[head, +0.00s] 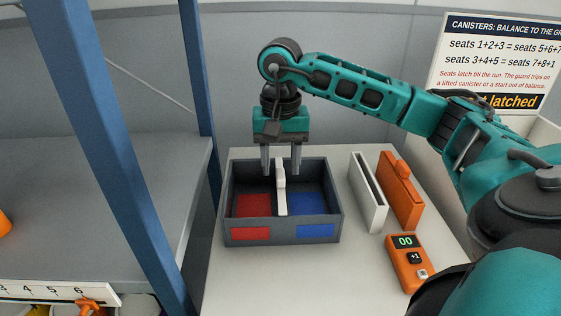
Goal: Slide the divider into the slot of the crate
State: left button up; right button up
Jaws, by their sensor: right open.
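The crate (283,238) is a dark grey open box on the light table, with a red floor on the left side and a blue floor on the right. The divider (281,190) is a thin white upright panel standing in the middle of the crate, between red and blue. Whether it is fully down in the slot cannot be told. My right gripper (281,170) points straight down over the crate's back half, fingers apart on either side of the divider's top, not visibly touching it. The slot itself is hidden. My left gripper is not in view.
Right of the crate stand a white narrow holder (368,192) and an orange panel with a knob (400,190). An orange counter device (408,262) reading 00 lies in front of them. A blue post (107,158) and grey shelf (100,190) are on the left.

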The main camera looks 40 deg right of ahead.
notch_tip(320, 180, up, 13)
jog(key=p, duration=0.3)
jog(key=shift+f, duration=0.2)
jog(key=shift+f, duration=0.1)
dwell(0.3)
